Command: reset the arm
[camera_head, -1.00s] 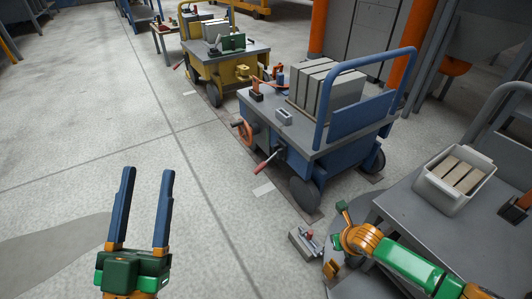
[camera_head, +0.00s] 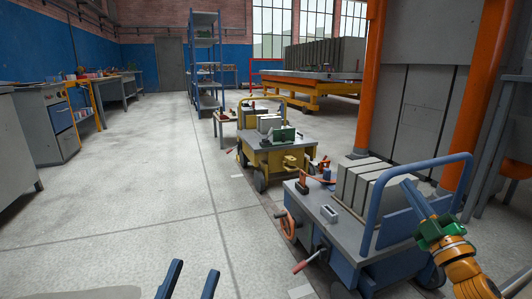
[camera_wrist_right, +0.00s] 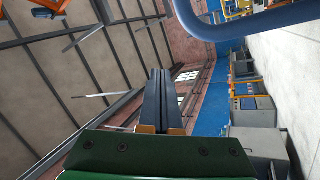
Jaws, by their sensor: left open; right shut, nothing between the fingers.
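My left gripper (camera_head: 190,281) shows at the bottom of the head view, only its two dark blue fingers in sight. They stand apart, open and empty, over bare floor. My right arm, orange and green, comes in at the lower right of the head view beside the blue cart. In the right wrist view my right gripper (camera_wrist_right: 161,85) has its two dark fingers together with nothing between them. They point away toward the ceiling and brick wall.
The blue cart (camera_head: 345,235) with grey blocks (camera_head: 362,185) and a curved rail stands close to my right arm. A yellow cart (camera_head: 275,158) stands behind it. Workbenches (camera_head: 122,88) line the left. The floor at left centre is clear.

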